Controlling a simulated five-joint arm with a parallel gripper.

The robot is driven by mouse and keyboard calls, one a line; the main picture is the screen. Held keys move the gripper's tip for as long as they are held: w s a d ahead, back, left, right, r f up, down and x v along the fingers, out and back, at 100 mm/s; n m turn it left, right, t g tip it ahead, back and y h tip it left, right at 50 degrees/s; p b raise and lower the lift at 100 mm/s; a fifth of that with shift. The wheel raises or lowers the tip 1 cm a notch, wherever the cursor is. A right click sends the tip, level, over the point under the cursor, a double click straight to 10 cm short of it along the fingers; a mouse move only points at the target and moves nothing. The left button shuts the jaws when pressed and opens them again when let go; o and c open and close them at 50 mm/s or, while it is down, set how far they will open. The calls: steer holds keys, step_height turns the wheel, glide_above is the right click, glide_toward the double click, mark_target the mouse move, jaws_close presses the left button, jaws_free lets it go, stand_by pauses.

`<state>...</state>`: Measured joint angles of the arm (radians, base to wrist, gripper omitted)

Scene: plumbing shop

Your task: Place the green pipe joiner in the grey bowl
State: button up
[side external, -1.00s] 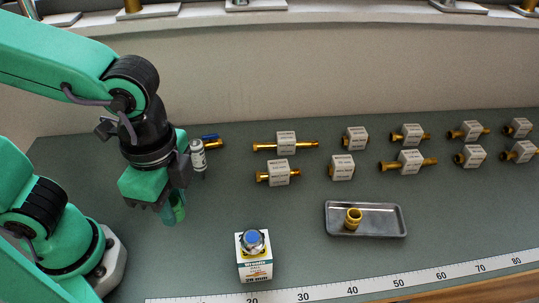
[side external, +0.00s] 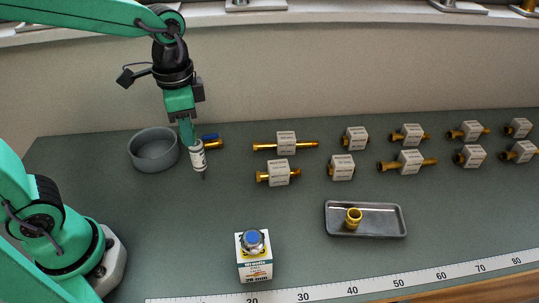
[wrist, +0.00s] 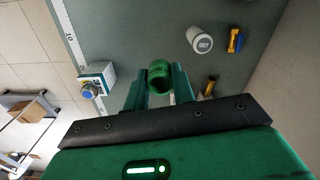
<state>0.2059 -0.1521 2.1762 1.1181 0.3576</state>
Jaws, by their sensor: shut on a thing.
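My gripper (side external: 188,138) is raised above the bench at the back left, fingers pointing down. In the wrist view, the green pipe joiner (wrist: 159,74) sits between my fingertips (wrist: 160,82), and they are shut on it. In the side view it blends with the green fingers and I cannot make it out clearly. The grey bowl (side external: 153,165) stands on the bench, to the left of my gripper and lower in the picture. I see nothing in the bowl. The wrist view does not show the bowl.
A white cylinder (side external: 198,157) stands just below my gripper in the picture, near a blue-handled brass valve (side external: 212,142). A blue-capped box (side external: 254,262) is in front. A metal tray (side external: 382,221) holds a brass fitting (side external: 353,218). Several tagged brass fittings line the right.

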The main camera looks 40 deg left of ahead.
steer(key=w+a+n, duration=0.3)
steer(key=a, duration=0.7)
steer(key=n, duration=0.3)
glide_above(157, 155)
step_height(157, 155, down, 6)
steer(key=shift+r, duration=0.15)
steer(key=shift+f, duration=5.45)
